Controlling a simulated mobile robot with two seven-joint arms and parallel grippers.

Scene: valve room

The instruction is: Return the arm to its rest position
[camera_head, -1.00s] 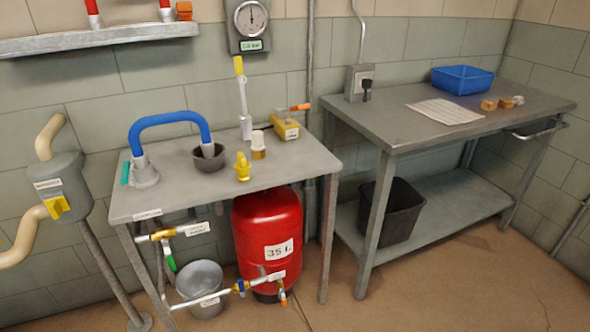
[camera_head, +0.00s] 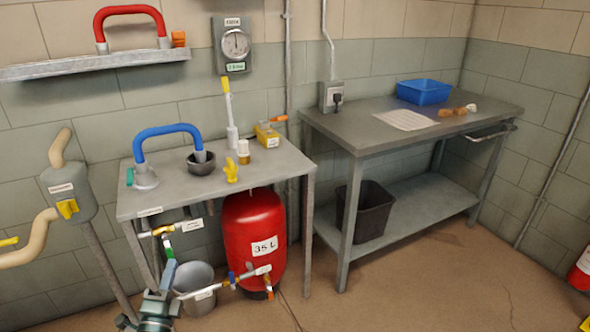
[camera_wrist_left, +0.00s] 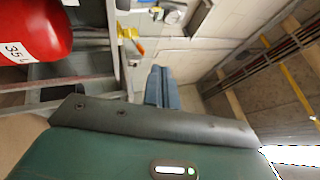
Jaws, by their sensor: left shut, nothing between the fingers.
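My left gripper (camera_head: 168,270) comes into the head view at the bottom left, with its blue-grey fingers pointing up. The fingers are shut with nothing between them. In this view they overlap the area just left of a grey bucket (camera_head: 196,278) and below a pipe valve with a green handle (camera_head: 167,246). I cannot tell whether they touch anything. In the left wrist view the shut fingers (camera_wrist_left: 161,88) show beyond the dark green gripper body. My right gripper is not in view.
A steel table (camera_head: 137,205) holds a blue hose (camera_head: 168,130) and a dark bowl (camera_head: 201,164). A red tank (camera_head: 245,222) stands under it. A second bench (camera_head: 355,137) is at right, with a blue tray (camera_head: 424,92) and a black bin (camera_head: 372,215). The floor in front is open.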

